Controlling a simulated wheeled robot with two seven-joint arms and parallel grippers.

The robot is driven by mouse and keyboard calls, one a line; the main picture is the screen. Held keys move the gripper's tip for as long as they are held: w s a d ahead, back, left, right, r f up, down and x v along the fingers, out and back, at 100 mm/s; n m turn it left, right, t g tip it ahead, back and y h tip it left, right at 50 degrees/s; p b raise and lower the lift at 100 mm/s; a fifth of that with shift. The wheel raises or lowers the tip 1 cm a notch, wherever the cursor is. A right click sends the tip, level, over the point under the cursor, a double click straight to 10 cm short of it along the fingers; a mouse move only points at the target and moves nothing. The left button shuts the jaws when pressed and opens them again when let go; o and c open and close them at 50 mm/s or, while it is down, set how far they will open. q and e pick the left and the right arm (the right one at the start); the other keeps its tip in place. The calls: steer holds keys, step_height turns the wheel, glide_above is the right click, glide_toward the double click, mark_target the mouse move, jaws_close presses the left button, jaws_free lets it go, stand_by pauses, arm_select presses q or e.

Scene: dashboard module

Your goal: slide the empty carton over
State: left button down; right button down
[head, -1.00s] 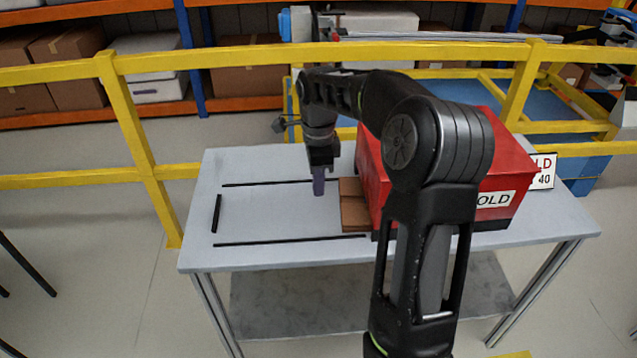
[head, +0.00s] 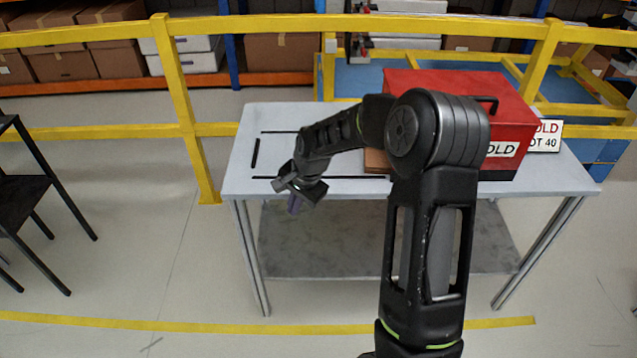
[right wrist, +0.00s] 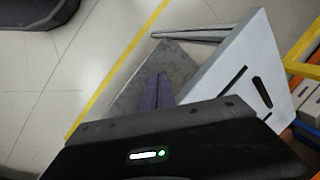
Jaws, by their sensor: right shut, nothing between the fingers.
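A brown carton (head: 376,161) lies on the table against the left side of the red box; in the head view my right arm hides most of it, so I cannot tell if it is empty. Black strips on the table outline an area left of the carton, with one short strip (head: 255,153) at its left end. My right gripper (head: 294,204) is shut and empty, its purple fingers pointing down in front of the table's front edge, apart from the carton. The fingers (right wrist: 158,92) also show in the right wrist view. My left gripper is not in view.
The red box (head: 450,90) with a black handle and a partly hidden label fills the table's right side. A sign (head: 546,136) stands behind it. A yellow rail (head: 180,90) runs behind the grey table (head: 330,188). A black chair (head: 20,200) stands at far left.

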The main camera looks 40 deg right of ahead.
steer(key=s+a+f+n+y, duration=0.1)
steer(key=s+a+f+n, duration=0.35)
steer(key=a+f, duration=0.45)
steer(key=s+a+f+n+y, duration=0.1)
steer(key=s+a+f+n, duration=0.35)
steer(key=a+f, duration=0.4)
steer(key=s+a+f+n+g, duration=0.1)
steer(key=s+a+f, duration=0.1)
steer(key=s+a, duration=0.3)
steer(key=s+a+f+n+g+y, duration=0.1)
steer(key=s+a, duration=0.5)
steer(key=s, duration=0.6)
steer(key=shift+a+f+n+g, duration=0.3)
steer(key=shift+f+n, duration=0.2)
steer(key=shift+n, duration=0.3)
steer(key=shift+w, duration=0.15)
